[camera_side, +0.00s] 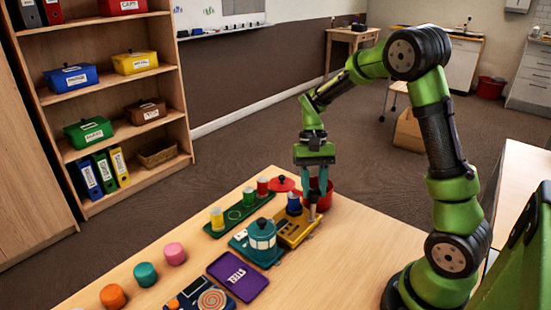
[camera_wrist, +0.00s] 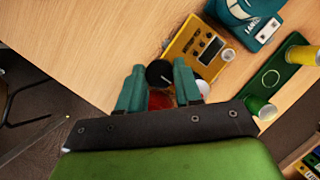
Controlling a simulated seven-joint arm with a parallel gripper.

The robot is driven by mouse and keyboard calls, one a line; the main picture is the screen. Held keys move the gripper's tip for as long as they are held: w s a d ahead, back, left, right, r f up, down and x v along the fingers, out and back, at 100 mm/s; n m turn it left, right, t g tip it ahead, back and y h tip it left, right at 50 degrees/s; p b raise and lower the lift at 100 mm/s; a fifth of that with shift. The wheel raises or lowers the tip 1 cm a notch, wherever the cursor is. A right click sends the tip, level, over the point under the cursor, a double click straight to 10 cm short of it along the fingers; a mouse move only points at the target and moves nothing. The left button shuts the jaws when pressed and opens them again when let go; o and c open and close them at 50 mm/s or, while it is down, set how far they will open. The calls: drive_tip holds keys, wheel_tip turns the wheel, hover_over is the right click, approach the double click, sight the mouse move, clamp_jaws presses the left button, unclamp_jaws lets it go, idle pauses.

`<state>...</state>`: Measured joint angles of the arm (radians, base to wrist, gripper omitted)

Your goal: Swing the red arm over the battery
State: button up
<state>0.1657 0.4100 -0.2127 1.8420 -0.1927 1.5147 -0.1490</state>
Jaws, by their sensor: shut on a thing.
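The yellow tester board (camera_side: 297,232) lies near the table's far edge. It also shows in the wrist view (camera_wrist: 182,47), with a small dark display. A blue cylinder with a pale top, seemingly the battery (camera_side: 294,205), stands upright on its back part; its pale top shows in the wrist view (camera_wrist: 228,55). My gripper (camera_side: 319,200) is low at the board's right end. In the wrist view its teal fingers (camera_wrist: 160,84) are on either side of a round black knob (camera_wrist: 159,73) and shut on it. A red patch (camera_wrist: 160,99) shows below the knob; I cannot tell whether it is the red arm.
A red bowl (camera_side: 326,187) is right behind my fingers. A green tray (camera_side: 232,220) with coloured cups and a teal lantern-like thing (camera_side: 262,236) stand left of the board. A purple tray (camera_side: 237,276) and several coloured pieces lie nearer. Bare tabletop (camera_side: 350,250) lies to the right.

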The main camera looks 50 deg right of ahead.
idle(0.4)
drive_tip(key=o, duration=1)
drive_tip(key=v, duration=1.7)
drive_tip(key=shift+d, duration=0.1)
